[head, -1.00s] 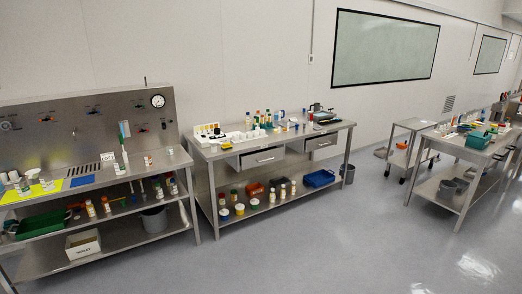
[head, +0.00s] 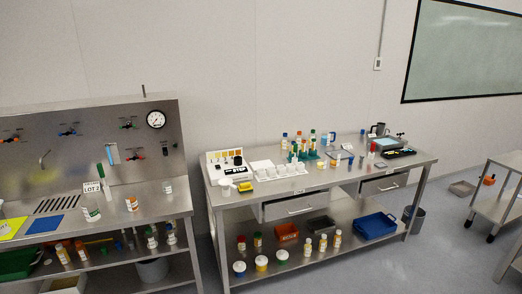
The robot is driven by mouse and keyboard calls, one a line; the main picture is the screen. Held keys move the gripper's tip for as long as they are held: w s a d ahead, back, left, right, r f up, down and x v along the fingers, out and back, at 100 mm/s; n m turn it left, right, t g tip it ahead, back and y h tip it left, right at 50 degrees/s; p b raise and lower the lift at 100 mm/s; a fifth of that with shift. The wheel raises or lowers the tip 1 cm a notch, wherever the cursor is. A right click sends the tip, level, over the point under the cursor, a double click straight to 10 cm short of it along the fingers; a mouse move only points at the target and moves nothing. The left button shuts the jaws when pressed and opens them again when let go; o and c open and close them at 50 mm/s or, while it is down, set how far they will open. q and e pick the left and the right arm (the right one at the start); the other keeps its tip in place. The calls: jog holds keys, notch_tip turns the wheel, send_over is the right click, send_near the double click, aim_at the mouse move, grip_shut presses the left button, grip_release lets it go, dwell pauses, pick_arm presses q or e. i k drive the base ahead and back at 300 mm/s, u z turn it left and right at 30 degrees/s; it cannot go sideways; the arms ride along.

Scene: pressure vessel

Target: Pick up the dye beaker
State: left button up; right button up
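I cannot tell for sure which vessel is the dye beaker. On the left steel bench (head: 150,208), a small clear vessel with a greenish lower part (head: 91,214) stands near the front edge, beside a "LOT 2" card (head: 92,188). Another small clear vessel (head: 168,187) stands farther right on the same bench, near an orange-capped bottle (head: 132,204). On the middle table (head: 330,184), a small vessel with blue contents (head: 325,140) stands among bottles at the back. Neither of my grippers shows in the head view.
The middle table also carries a white tray (head: 280,171), a teal rack (head: 304,155) and several bottles. A blue bin (head: 374,226) sits on its lower shelf. A grey bucket (head: 413,220) stands at its right end.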

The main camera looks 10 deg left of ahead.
aim_at(132, 204)
jog(key=u, duration=0.5)
jog(key=i, duration=1.95)
jog(key=u, duration=0.6)
